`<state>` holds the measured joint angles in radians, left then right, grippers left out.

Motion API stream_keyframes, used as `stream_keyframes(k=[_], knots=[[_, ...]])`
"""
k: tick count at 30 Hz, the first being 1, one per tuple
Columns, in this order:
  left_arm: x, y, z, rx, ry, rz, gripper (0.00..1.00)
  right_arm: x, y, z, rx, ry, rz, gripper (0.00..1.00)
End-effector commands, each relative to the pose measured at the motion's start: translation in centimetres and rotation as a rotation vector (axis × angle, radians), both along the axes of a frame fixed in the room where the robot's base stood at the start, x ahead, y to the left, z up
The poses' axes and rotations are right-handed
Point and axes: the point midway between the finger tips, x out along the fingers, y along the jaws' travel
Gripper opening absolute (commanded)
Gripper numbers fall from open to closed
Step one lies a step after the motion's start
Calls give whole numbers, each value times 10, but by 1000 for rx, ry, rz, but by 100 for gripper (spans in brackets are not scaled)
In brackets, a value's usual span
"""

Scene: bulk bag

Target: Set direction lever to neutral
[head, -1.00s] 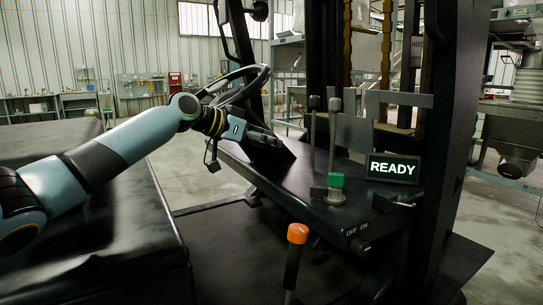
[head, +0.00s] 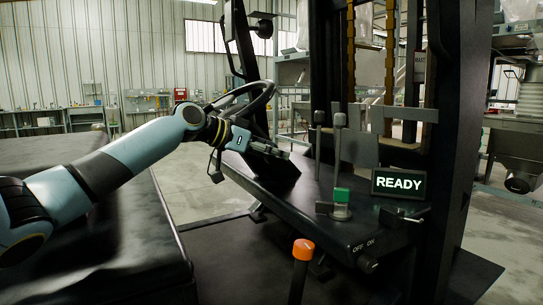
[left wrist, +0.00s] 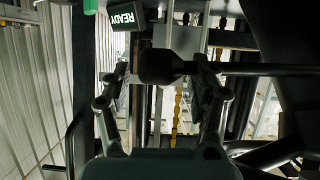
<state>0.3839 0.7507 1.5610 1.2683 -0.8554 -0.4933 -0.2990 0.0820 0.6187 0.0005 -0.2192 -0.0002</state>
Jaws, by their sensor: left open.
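My left gripper (head: 275,150) reaches in from the left, just below the steering wheel (head: 245,100). In the left wrist view its two fingers (left wrist: 162,76) are open, one on each side of a dark knob (left wrist: 162,67). A dark rod (left wrist: 270,69) runs from the knob to the right; this looks like the direction lever on the steering column. I cannot tell whether the fingers touch the knob. The lever is not clear in the head view, and its set position cannot be read. My right gripper is not in view.
Two upright levers stand on the dark console, with a green block (head: 341,195) at the base of one. The display (head: 398,184) reads READY. An orange-topped lever (head: 303,249) stands in front, and a black seat (head: 120,220) is at the left. The mast rises at the right.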

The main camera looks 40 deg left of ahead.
Motion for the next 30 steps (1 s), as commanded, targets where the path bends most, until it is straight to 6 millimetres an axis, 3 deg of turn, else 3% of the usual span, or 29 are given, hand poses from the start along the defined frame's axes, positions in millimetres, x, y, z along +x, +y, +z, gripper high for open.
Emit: stream_keyframes(k=[9, 13, 30], knots=[[0, 0, 64, 3, -3, -1, 61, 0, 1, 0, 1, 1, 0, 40], [0, 0, 82, 1, -3, 0, 61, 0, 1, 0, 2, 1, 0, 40], [0, 0, 90, 1, 1, 1, 61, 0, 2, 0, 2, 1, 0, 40]])
